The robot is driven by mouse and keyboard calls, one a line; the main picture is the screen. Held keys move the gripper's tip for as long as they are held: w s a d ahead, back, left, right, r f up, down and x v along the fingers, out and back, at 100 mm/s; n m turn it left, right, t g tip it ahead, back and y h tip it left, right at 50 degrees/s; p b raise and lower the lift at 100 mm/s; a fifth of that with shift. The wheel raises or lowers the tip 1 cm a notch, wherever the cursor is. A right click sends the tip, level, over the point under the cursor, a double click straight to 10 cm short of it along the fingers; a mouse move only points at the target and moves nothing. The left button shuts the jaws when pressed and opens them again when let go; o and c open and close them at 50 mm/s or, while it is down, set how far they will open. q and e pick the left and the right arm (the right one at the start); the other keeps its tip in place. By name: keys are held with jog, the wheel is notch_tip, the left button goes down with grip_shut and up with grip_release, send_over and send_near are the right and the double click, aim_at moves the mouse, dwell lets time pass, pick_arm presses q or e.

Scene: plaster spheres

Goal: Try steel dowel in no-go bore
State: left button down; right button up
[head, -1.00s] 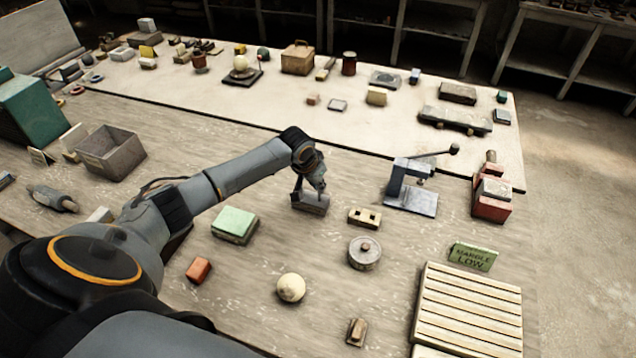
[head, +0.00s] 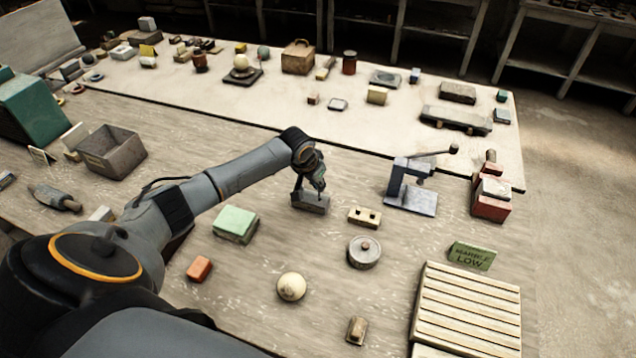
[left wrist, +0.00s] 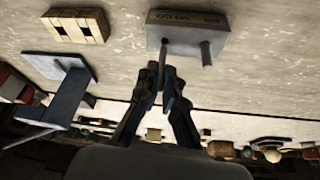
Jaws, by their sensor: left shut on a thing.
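A grey gauge block (head: 309,204) lies on the near bench in the head view. In the left wrist view the block (left wrist: 186,28) shows upside down at top centre, with small dark lettering on its face. My left gripper (head: 312,189) is just above it, and in the left wrist view its fingers (left wrist: 168,78) are closed on a thin grey steel dowel (left wrist: 163,54). The dowel's far end meets the block; I cannot tell how deep it sits in a bore. A second grey pin (left wrist: 206,53) stands out from the block beside it. My right gripper is out of view.
A wooden block with two holes (head: 365,217) and a lever press (head: 412,195) stand to the right of the gauge block. Bare bench surrounds the gauge block.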

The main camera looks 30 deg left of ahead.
aim_at(319, 193)
pick_arm(q)
jog(key=shift+p, duration=0.35)
jog(key=shift+f+b, duration=1.1)
jog(key=shift+f, duration=1)
jog(key=shift+r, duration=0.15)
dwell(0.7)
jog(key=shift+r+p, duration=2.6)
jog(key=shift+p, duration=0.15)
jog(key=shift+r+p, duration=0.35)
jog(key=shift+r, duration=0.95)
